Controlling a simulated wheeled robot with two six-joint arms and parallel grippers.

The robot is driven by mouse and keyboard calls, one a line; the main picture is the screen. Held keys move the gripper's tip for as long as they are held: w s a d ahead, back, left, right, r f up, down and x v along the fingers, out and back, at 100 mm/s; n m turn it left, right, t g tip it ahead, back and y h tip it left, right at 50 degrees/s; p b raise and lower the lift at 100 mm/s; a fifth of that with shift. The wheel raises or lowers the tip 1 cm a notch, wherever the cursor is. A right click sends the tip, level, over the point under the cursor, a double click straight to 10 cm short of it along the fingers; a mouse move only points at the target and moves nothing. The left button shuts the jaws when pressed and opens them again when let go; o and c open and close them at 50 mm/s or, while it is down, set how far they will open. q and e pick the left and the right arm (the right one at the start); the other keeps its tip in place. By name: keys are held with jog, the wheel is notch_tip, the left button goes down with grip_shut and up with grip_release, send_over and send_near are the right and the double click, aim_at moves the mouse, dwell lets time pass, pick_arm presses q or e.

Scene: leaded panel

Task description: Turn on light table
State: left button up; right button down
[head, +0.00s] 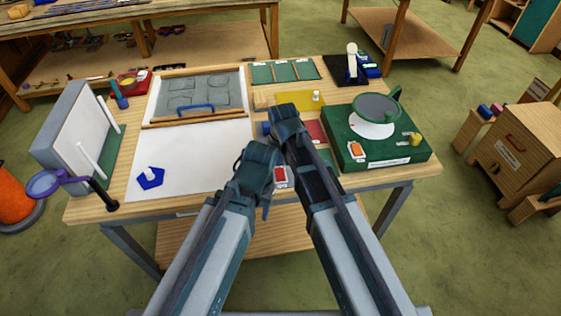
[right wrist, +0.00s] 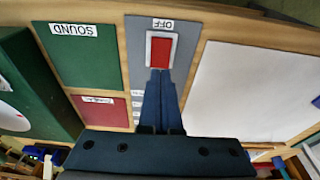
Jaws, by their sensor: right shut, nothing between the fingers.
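The light table's white panel (head: 195,160) lies flat at the left of the workbench and looks unlit. It also shows at the right of the right wrist view (right wrist: 260,90). Beside it, the red switch (right wrist: 160,50) sits in a white frame on a grey plate, with a label reading OFF. In the head view the switch (head: 280,174) is partly visible between my arms. My right gripper (right wrist: 159,78) is shut and empty, its fingertips at the switch's lower edge in the wrist view; I cannot tell whether they touch. My left gripper (head: 264,200) is folded downward close by, its fingers unclear.
A green box (head: 385,140) with a grey dish stands at the right. A leaded panel (head: 198,92) lies behind the white sheet, and a blue pentagon piece (head: 150,178) rests on it. An upright white board (head: 80,135) stands at the left edge.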

aim_at(280, 172)
jog(key=f+b, duration=0.1)
jog(key=f, duration=0.1)
jog(key=w+f+b, duration=0.1)
jog(key=f+b, duration=0.1)
jog(key=shift+f, duration=0.25)
jog(key=shift+a, duration=0.1)
jog(key=shift+w+f+b, duration=0.2)
jog(key=shift+w+b, duration=0.05)
jog(key=shift+b, duration=0.1)
jog(key=shift+s+g, duration=0.25)
jog(key=shift+g, duration=0.05)
jog(key=shift+s, duration=0.15)
